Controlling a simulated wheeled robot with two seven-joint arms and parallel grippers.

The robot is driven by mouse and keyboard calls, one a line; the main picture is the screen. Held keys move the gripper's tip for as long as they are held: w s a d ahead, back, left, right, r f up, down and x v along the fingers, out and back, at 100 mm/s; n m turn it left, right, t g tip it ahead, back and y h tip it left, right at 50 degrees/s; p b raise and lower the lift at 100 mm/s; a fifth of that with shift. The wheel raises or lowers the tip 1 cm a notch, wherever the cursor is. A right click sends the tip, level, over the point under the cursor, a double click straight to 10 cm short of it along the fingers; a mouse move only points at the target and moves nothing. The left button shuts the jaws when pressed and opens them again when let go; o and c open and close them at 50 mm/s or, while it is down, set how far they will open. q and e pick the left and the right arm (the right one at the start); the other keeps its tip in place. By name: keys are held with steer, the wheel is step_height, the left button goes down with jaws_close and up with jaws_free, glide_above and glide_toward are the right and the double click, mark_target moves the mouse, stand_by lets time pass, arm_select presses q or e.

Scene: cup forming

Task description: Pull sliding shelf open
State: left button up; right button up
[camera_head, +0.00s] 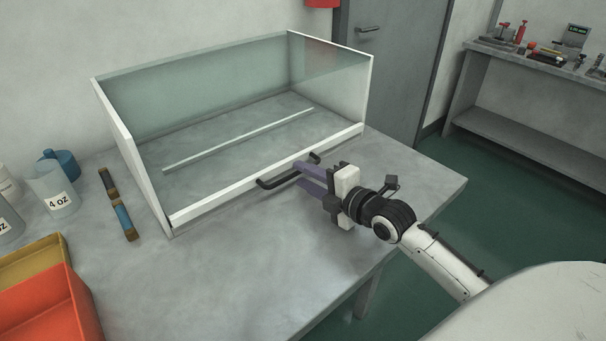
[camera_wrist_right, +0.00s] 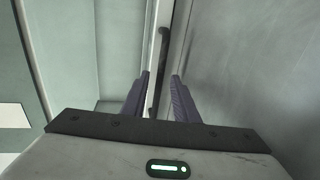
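A glass-walled case with a white frame (camera_head: 215,195) stands on the grey table. A black bar handle (camera_head: 274,183) is on its low front rail. My right gripper (camera_head: 299,174) reaches the handle from the front right, its purple fingers at the middle of the bar. In the right wrist view, the handle (camera_wrist_right: 164,45) runs lengthwise between the two fingers (camera_wrist_right: 160,78). The fingers stand apart, with a gap visible on the right side of the bar. Whether the left finger touches the bar I cannot tell. My left gripper is not in view.
A thin white strip (camera_head: 240,139) lies inside the case. Bottles, including one marked 4 OZ (camera_head: 54,192), a blue-and-brown tool (camera_head: 122,218) and an orange bin (camera_head: 50,305) are at the left. The table (camera_head: 235,275) in front of the case is clear.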

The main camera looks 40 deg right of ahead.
steer(key=shift+w+a+f, duration=0.1)
steer(key=shift+w, duration=0.4)
jaws_close()
